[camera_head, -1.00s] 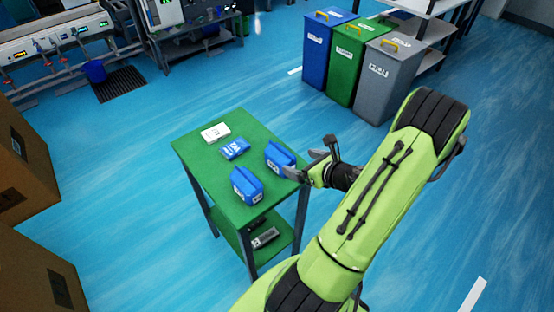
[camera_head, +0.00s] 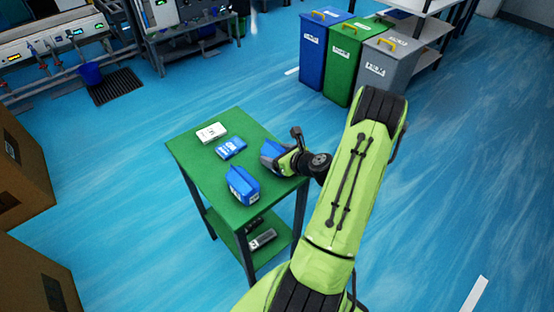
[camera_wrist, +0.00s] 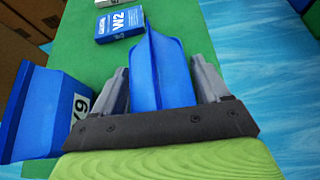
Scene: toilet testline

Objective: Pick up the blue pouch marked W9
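A blue pouch (camera_head: 269,154) stands near the right edge of the green table. My gripper (camera_head: 277,160) is at it, and in the wrist view the pouch (camera_wrist: 163,75) rises between the two grey fingers (camera_wrist: 165,85). The fingers look open, one on each side with narrow gaps; the label of this pouch is hidden. A second blue pouch (camera_head: 243,186) stands at the table's front. In the wrist view this second pouch (camera_wrist: 35,110) is left of my gripper, with a partly hidden white label ending in 9.
A flat blue box (camera_head: 231,148), marked W2 in the wrist view (camera_wrist: 120,25), and a white box (camera_head: 211,132) lie farther back on the green table (camera_head: 196,160). A lower shelf (camera_head: 235,238) holds dark items. Bins (camera_head: 343,65) stand behind.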

